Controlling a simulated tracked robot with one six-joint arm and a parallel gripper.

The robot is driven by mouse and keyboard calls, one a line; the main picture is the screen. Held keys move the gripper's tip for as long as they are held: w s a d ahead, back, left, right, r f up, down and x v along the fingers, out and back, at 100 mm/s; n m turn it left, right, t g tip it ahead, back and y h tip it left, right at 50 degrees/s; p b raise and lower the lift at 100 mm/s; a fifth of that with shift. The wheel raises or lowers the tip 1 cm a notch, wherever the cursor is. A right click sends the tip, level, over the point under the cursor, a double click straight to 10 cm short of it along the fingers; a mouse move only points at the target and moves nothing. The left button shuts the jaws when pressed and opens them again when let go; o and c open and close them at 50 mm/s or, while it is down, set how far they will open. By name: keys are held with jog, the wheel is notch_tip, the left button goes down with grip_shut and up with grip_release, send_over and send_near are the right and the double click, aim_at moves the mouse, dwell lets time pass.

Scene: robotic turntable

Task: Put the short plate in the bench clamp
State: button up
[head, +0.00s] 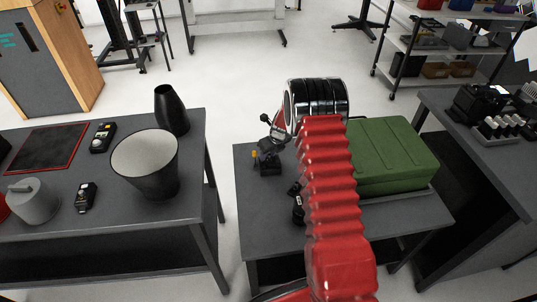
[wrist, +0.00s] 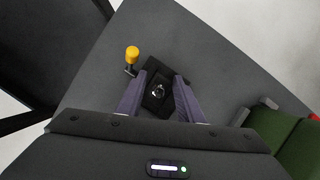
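My gripper (wrist: 160,76) shows in the wrist view with its two dark fingers apart. No plate is visible between them. Beyond the fingers is a small black device with a silver round part (wrist: 158,92) and a yellow knob (wrist: 132,55), which looks like the bench clamp. In the head view, this clamp (head: 268,161) stands near the back left corner of the middle table, left of my red arm. My fingers are over it in the wrist view; whether they touch it I cannot tell. I cannot make out the short plate in either view.
A green case (head: 392,155) covers the right of the middle table (head: 262,215). A dark device (head: 297,203) is partly hidden by my arm. The left table holds a large grey bucket (head: 145,165), a black vase (head: 171,112) and small instruments. The table's front left is clear.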

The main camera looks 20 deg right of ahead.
jog(key=v, duration=1.3)
jog(key=shift+s+r, duration=0.15)
jog(key=shift+r, duration=0.1)
jog(key=shift+d, duration=0.1)
dwell(0.9)
jog(key=s+a+f+n+g, duration=0.2)
jog(key=s+n, duration=0.4)
jog(key=n, duration=0.3)
jog(key=s+a+r+n+t, duration=0.1)
jog(key=s+a+r+n, duration=0.3)
jog(key=s+r+n, duration=0.4)
jog(key=s+a+r+n+t, duration=0.1)
jog(key=s+a+r+n, duration=0.3)
jog(key=s+r+n, duration=0.4)
jog(key=s+a+r+n+t+h, duration=0.1)
jog(key=s+a+r+n, duration=0.3)
jog(key=s, duration=1.2)
jog(key=shift+s+r+n, duration=0.25)
jog(key=shift+r+n, duration=1.85)
jog(key=shift+r, duration=1.8)
